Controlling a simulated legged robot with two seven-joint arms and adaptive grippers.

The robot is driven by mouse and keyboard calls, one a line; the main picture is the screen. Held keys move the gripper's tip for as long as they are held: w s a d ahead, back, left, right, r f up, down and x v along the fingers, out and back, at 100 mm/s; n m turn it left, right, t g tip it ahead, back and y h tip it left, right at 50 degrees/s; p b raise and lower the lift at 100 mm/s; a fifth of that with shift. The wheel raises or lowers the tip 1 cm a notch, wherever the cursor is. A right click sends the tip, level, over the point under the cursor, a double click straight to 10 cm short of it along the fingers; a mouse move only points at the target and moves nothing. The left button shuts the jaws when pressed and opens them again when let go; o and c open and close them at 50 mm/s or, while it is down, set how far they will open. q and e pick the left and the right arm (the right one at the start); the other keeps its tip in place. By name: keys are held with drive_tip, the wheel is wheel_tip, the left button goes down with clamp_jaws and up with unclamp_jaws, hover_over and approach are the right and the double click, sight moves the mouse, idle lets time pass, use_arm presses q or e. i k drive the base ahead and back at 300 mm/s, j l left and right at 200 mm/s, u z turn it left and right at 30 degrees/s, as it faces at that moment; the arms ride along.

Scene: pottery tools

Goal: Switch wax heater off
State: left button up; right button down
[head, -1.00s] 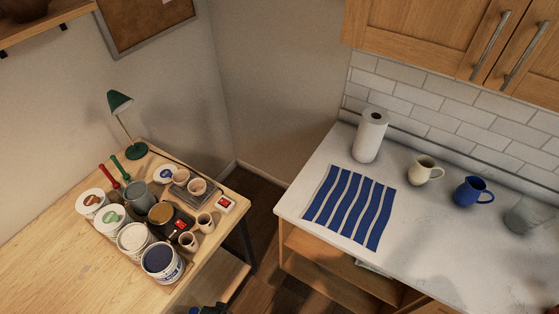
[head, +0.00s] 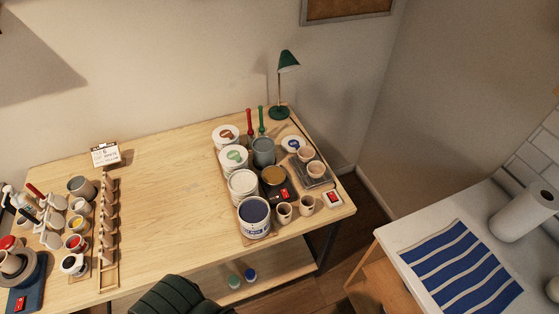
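A dark round pot with amber-brown contents (head: 272,176), which looks like the wax heater, stands among tubs at the right end of the wooden table. A small red switch (head: 285,195) sits at its front right. I cannot tell the switch's position at this size. A separate white box with a red switch (head: 333,198) lies near the table's right edge. Neither of my grippers is in view.
Several tubs, such as a blue-glaze one (head: 254,217), crowd the heater's left and front. Small cups (head: 284,211) stand in front of it. A green lamp (head: 280,85) stands behind. The table's middle (head: 160,200) is clear. A dark ribbed chair-like object (head: 180,297) is in front.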

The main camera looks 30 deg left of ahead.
sight(284, 192)
drive_tip(key=u, duration=1.1)
